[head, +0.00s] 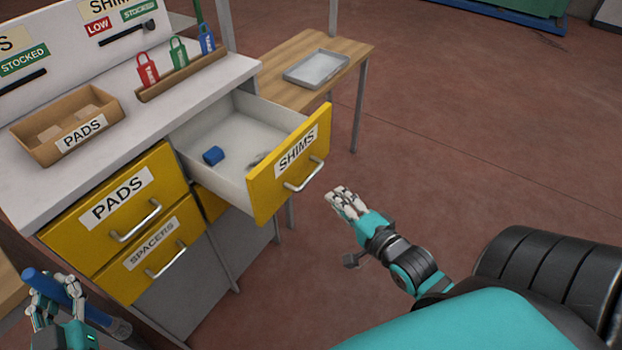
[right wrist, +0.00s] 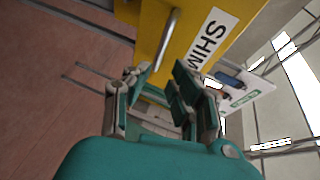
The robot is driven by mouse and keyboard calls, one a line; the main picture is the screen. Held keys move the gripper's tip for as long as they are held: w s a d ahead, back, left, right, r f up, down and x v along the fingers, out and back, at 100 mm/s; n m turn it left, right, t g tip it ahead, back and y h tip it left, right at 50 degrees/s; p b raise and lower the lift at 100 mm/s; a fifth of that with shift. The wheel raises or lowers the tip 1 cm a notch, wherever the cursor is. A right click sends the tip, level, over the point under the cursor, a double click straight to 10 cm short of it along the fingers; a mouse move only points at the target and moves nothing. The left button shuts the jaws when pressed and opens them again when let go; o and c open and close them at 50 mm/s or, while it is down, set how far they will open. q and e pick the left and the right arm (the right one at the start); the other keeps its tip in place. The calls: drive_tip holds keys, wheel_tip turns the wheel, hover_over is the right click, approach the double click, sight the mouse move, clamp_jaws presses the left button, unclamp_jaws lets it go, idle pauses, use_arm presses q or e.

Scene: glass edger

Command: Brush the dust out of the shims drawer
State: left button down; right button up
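The shims drawer (head: 290,160) is pulled out, with a yellow front, a SHIMS label and a bar handle. Inside lie a small blue cylinder (head: 213,156) and a small grey patch that looks like dust (head: 257,159), near the front. My left gripper (head: 50,300), at the lower left, is closed around the blue handle of a tool (head: 72,292), which looks like a brush; its far end is partly hidden. My right gripper (head: 345,202) is empty, right of the drawer front and apart from it. In the right wrist view its fingers (right wrist: 162,75) are spread below the drawer handle (right wrist: 168,40).
Closed PADS (head: 150,205) and SPACERS (head: 135,265) drawers are left of the open drawer. A PADS box (head: 45,150) and a rack of coloured tags (head: 180,75) stand on the counter. A grey tray (head: 317,68) lies on the wooden side table (head: 280,90).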

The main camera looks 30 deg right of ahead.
sight(311, 175)
drive_tip(key=w, duration=0.4)
drive_tip(key=w+f, duration=0.1)
drive_tip(key=w, duration=0.2)
drive_tip(key=w+f, duration=0.1)
drive_tip(key=w, duration=0.3)
drive_tip(key=shift+w, duration=0.35)
clamp_jaws()
